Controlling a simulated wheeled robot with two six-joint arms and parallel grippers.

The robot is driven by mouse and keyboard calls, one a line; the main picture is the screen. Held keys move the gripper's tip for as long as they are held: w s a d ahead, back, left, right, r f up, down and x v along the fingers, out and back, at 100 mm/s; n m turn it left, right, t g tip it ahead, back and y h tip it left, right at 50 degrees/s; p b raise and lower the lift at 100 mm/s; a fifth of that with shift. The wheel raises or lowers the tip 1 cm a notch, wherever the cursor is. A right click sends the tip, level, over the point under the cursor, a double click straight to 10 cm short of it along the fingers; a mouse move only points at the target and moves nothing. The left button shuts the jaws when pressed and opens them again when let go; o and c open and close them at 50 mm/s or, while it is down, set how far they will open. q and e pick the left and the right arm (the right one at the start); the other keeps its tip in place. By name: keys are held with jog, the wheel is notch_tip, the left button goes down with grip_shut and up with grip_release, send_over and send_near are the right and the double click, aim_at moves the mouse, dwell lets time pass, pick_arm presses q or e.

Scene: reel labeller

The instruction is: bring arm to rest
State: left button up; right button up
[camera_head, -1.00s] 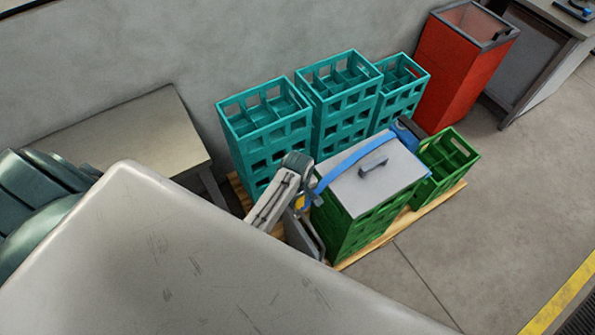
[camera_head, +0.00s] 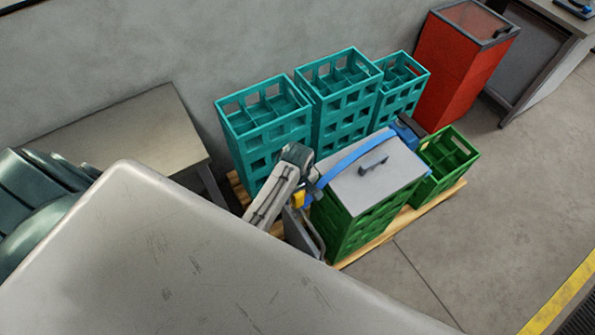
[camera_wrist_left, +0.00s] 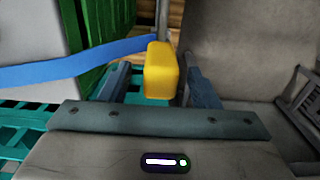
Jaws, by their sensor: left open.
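My left arm (camera_head: 272,197) reaches over the left side of the crate group in the head view. Its gripper (camera_head: 307,194) is beside the blue strap and a small yellow block (camera_head: 298,199). In the left wrist view the two fingers of the left gripper (camera_wrist_left: 154,72) stand apart. The yellow block (camera_wrist_left: 160,71) shows between them, with gaps at both sides; I cannot tell how far beyond the fingertips it is. My right gripper is not in view.
Teal crates (camera_head: 262,124) stand behind on a wooden pallet (camera_head: 424,211). A red bin (camera_head: 455,75) and grey bench (camera_head: 140,132) flank them. Floor at right (camera_head: 500,230) is clear.

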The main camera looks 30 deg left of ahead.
pick_arm(q)
notch_tip(320, 180, up, 8)
jog(key=shift+b, duration=0.75)
